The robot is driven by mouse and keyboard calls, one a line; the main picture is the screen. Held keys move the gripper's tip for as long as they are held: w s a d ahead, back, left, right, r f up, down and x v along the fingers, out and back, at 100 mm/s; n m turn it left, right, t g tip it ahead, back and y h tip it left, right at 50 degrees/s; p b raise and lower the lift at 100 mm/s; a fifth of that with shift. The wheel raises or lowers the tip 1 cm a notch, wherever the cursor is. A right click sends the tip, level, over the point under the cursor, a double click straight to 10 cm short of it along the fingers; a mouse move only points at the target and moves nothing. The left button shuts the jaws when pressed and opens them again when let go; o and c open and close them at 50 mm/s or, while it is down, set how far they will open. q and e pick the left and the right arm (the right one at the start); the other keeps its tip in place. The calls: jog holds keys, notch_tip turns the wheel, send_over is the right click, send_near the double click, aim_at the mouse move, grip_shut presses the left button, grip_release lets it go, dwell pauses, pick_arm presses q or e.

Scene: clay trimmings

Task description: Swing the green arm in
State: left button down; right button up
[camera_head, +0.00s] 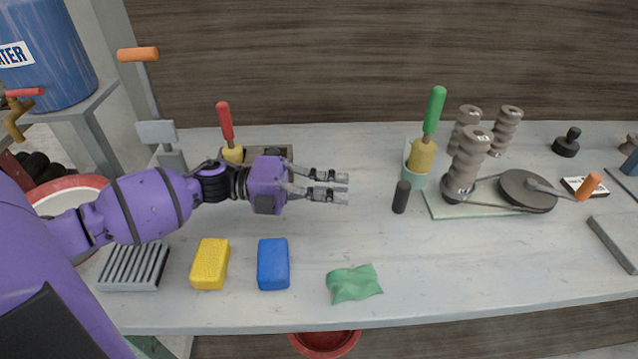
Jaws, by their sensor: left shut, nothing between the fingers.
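No part that I can clearly tell as a green arm shows. A dark green piece (152,348) shows below the table's front left edge, mostly cut off by the frame and hidden by my arm. A green-handled tool (434,110) with a yellow lower part stands upright, slightly tilted, in a pale green cup (416,170). My left gripper (347,188) is shut and empty above the middle of the table, pointing right, left of the cup and apart from it. My right gripper is not in view.
A yellow sponge (210,264), blue sponge (273,264) and green cloth (354,284) lie along the front. A belt-and-wheel device (527,191) with an orange handle stands right. A red bowl (325,343) is below the table edge. The table's front right is mostly clear.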

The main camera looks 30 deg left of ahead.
pick_arm(q)
jog(key=p+x, duration=0.1)
jog(key=x, duration=0.7)
jog(key=shift+w, duration=0.15)
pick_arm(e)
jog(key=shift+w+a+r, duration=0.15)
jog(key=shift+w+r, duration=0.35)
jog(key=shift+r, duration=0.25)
pick_arm(q)
jog(key=shift+d, duration=0.15)
jog(key=w+d+n+t+y+p, duration=0.1)
jog(key=d+n+t+y+p, duration=0.1)
jog(key=d+p, duration=0.3)
jog(key=d+t, duration=0.1)
jog(key=d, duration=0.3)
jog(key=shift+w+d+n+t, duration=0.2)
jog(key=shift+w+n+t, duration=0.1)
jog(key=shift+n+t, duration=0.1)
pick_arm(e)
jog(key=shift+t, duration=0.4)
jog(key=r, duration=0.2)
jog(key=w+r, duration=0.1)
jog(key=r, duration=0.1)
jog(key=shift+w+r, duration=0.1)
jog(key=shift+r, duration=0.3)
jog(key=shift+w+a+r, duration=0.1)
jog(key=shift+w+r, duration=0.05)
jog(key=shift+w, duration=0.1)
